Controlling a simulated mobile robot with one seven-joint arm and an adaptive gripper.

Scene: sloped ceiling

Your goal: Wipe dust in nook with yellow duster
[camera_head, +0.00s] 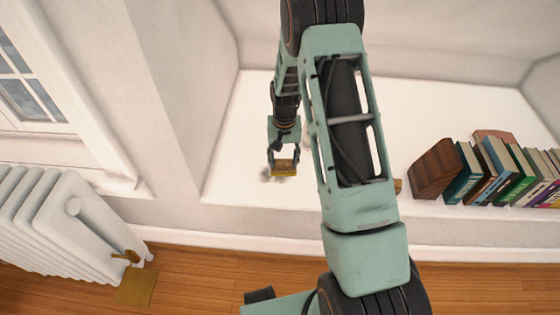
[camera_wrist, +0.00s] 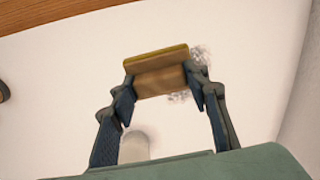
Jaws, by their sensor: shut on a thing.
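My gripper (camera_head: 284,160) is over the white nook floor (camera_head: 232,135), left of the middle in the head view. It is shut on the yellow duster (camera_head: 285,168), a small block with a brown back and a yellow edge. In the wrist view the duster (camera_wrist: 158,72) sits between the two fingers (camera_wrist: 158,88). Grey dust (camera_head: 272,178) lies on the nook floor beside and under the duster. In the wrist view dust (camera_wrist: 202,58) shows at the duster's right side and below it. I cannot tell whether the duster touches the floor.
A brown wooden block (camera_head: 435,168) and a row of books (camera_head: 510,172) stand at the right of the nook. A pale rounded object (camera_wrist: 134,146) shows in the wrist view. A white radiator (camera_head: 55,225) stands at the left, below a window. The nook's left wall is close to my gripper.

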